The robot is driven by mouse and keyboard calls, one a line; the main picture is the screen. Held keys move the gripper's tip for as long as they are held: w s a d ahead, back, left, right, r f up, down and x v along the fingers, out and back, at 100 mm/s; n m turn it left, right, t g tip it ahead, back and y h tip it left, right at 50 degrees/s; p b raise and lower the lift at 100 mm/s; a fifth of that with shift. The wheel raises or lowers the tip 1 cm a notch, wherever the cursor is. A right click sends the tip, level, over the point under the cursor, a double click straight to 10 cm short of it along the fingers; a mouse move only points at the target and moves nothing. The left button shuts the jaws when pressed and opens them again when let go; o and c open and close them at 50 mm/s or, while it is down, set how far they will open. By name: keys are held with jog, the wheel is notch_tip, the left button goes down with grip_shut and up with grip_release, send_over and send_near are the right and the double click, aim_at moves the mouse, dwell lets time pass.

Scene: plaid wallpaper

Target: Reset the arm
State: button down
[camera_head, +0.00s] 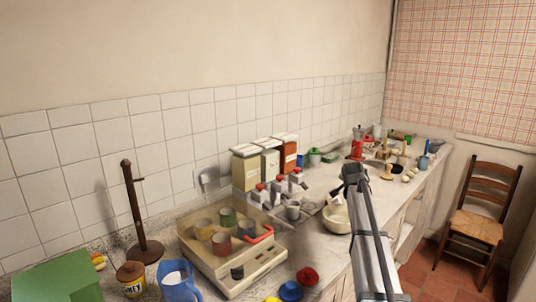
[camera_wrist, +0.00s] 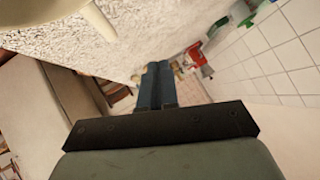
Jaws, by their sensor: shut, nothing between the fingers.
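My gripper (camera_head: 351,170) is at the upper end of my arm, over the counter near its front edge in the head view. In the wrist view my gripper (camera_wrist: 156,68) has its two dark fingers pressed together with nothing between them. A cream bowl (camera_head: 337,218) stands on the counter just left of my arm. A pale rounded object shows at the top left of the wrist view, and I cannot tell if it touches the gripper.
A clear-sided tray (camera_head: 272,259) with several cups stands left of my arm. Three canisters (camera_head: 264,157) stand by the tiled wall. A blue jug (camera_head: 180,283) and a honey pot (camera_head: 131,277) are at the lower left. A wooden chair (camera_head: 475,222) stands right of the counter (camera_head: 314,188).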

jog(key=s+d+f+m+h, duration=0.1)
jog(key=s+d+f+h, duration=0.2)
jog(key=d, duration=0.5)
jog(key=s+d+f+m+h, duration=0.1)
jog(key=s+d+f, duration=0.2)
jog(key=s+d, duration=0.35)
jog(key=s+d+f, duration=0.3)
jog(key=d+f, duration=0.2)
jog(key=f, duration=0.2)
jog(key=s+a+f+n+g+y, duration=0.1)
jog(key=s+a+f+n+g, duration=0.15)
jog(key=s+a+f, duration=0.7)
jog(key=s+a+f+n+g+y, duration=0.1)
jog(key=s+a+f+g+y, duration=0.35)
jog(key=f, duration=1.05)
jog(key=s+a+f+n+g+h, duration=0.15)
jog(key=s+a+f, duration=0.35)
jog(key=s+f, duration=0.55)
jog(key=s+a+f+n+g+y, duration=0.1)
jog(key=s+a+f, duration=0.3)
jog(key=s, duration=0.8)
jog(key=s+a+f+n+g+y, duration=0.1)
jog(key=s+a+f+n+g, duration=0.2)
jog(key=s+a, duration=0.4)
jog(key=s+a+f+n+g+y, duration=0.1)
jog(key=s+a+f+n+g, duration=0.2)
jog(key=s, duration=1.4)
jog(key=a+f+g, duration=0.1)
jog(key=a+f, duration=0.2)
jog(key=shift+y, duration=0.4)
